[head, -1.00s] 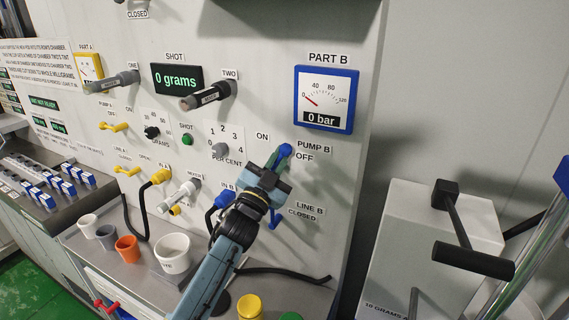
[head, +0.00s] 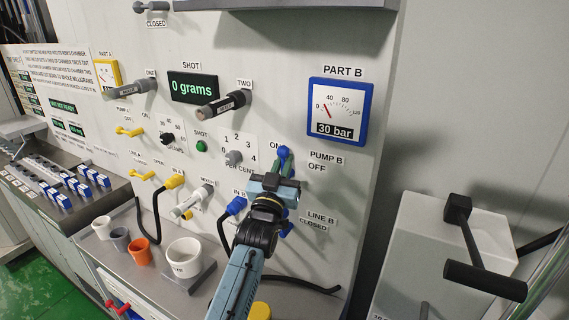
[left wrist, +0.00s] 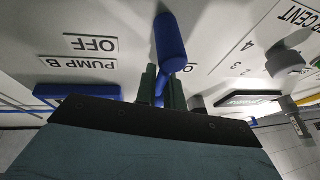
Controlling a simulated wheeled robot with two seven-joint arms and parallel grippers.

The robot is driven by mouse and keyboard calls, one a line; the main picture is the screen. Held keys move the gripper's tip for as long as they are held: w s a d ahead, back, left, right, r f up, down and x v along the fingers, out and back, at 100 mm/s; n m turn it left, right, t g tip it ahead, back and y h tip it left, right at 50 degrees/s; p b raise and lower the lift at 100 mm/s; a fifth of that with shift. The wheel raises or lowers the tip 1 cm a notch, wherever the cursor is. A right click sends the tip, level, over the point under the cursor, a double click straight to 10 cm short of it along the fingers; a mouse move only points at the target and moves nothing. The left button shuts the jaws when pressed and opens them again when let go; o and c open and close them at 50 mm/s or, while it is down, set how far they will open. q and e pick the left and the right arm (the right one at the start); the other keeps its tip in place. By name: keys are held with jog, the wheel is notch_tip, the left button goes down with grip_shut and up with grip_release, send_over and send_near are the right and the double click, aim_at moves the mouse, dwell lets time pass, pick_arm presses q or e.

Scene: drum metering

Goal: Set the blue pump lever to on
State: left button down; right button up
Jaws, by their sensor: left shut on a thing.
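The blue pump lever (head: 284,158) is on the upright panel between the ON and OFF labels, beside the PUMP B label (head: 327,157). Its knob end now sits beside ON. My left gripper (head: 277,180) is shut on the lever from below and in front, hiding its lower part. In the left wrist view the blue lever (left wrist: 169,42) stands up between the two dark green fingers (left wrist: 160,84). The Part B gauge (head: 338,110), framed in blue, reads 30 bar. My right gripper is not in view.
A second blue lever (head: 288,229) for LINE B is just below my gripper. The blue IN B hose connector (head: 232,207) is close at its left. A white cup (head: 184,258) and an orange cup (head: 139,252) stand on the ledge. A white box with a black handle (head: 485,280) is at right.

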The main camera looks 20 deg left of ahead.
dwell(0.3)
pick_arm(q)
jog(key=c, duration=1.5)
grip_release()
jog(key=a+b+v, duration=0.1)
jog(key=b+v, duration=0.1)
jog(key=v, duration=1.1)
jog(key=shift+s+d, duration=0.2)
jog(key=shift+d, duration=0.25)
jog(key=shift+f, duration=0.1)
